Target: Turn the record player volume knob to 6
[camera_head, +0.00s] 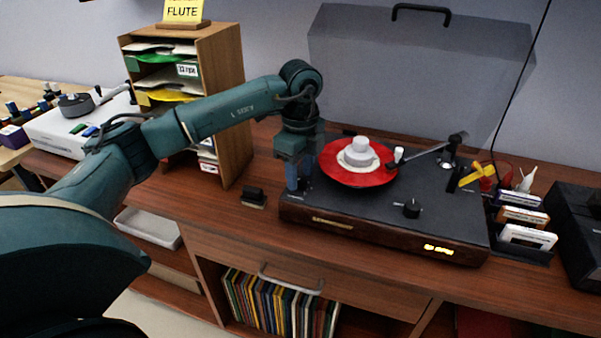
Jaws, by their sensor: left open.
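The record player (370,215) stands on the wooden cabinet with its clear lid raised. A black volume knob (411,208) with a light mark sits on its dark top, toward the front right. Its setting is too small to read. A small yellow lit display (438,250) shows on the front edge, also unreadable. A red record (345,178) lies on the platter. My left gripper (299,185) points down over the player's left end, left of the record and well left of the knob. It is open and appears empty. My right gripper is out of view.
The tonearm (425,152) reaches over the player's back right. A rack of cassettes (524,218) and a black box (578,230) stand to the right. A small dark block (253,196) lies left of the player. A wooden paper shelf (229,100) stands behind my left arm.

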